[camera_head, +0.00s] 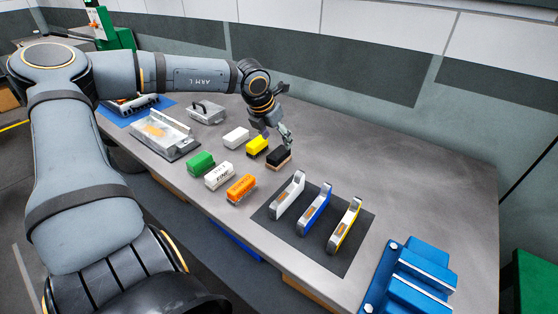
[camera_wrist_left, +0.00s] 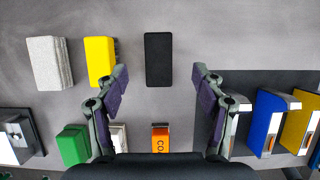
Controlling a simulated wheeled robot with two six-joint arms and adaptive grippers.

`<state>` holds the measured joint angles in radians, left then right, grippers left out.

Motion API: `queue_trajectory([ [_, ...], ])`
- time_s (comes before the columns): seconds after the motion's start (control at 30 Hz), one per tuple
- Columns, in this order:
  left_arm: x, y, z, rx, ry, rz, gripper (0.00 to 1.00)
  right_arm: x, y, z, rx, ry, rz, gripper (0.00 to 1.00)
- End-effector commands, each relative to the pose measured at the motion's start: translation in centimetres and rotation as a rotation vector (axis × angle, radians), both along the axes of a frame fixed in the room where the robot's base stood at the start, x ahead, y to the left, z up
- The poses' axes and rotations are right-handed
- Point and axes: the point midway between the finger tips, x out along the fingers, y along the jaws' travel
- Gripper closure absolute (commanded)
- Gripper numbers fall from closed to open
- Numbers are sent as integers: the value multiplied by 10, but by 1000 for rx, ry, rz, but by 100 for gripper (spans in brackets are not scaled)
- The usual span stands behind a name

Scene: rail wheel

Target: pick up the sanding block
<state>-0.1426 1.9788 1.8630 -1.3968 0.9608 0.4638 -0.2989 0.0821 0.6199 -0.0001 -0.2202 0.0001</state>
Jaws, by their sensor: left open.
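A black block (camera_head: 279,156) with a tan underside lies on the grey workbench; it looks like the sanding block, though no label shows. In the left wrist view the black block (camera_wrist_left: 158,60) lies centred ahead of the fingers, upright in the picture. My left gripper (camera_head: 284,138) is just above it in the head view. In the left wrist view the left gripper (camera_wrist_left: 159,78) is open and empty, with one finger either side of the block's line and clear space on both sides. My right gripper is out of view.
A yellow block with dark bristles (camera_head: 257,145) stands close left of the black one, near the left finger. A pale block (camera_head: 236,138), green (camera_head: 201,162), white (camera_head: 219,175) and orange (camera_head: 241,187) blocks lie nearby. A dark mat (camera_head: 283,227) holds white, blue and yellow-edged tools.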

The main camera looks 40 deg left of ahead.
Motion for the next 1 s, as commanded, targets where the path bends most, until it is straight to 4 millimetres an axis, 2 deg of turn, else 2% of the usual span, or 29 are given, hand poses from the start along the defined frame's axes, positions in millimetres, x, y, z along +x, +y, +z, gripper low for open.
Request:
queue_trajectory([
  [0.03, 2, 1, -12, 5, 4, 1, 31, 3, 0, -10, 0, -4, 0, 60],
  [0.2, 9, 1, -24, 0, 2, 1, 31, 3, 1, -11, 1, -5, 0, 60],
  [0.37, 11, 1, -25, -1, 1, 0, 31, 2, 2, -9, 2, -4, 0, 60],
  [0.57, 18, 5, -52, 2, 6, 0, 31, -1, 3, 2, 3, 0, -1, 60],
  [0.7, 24, 6, -69, 1, 4, -1, 31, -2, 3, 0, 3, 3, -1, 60],
  [1.0, 27, 5, -73, -3, 0, -1, 31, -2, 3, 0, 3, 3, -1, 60],
])
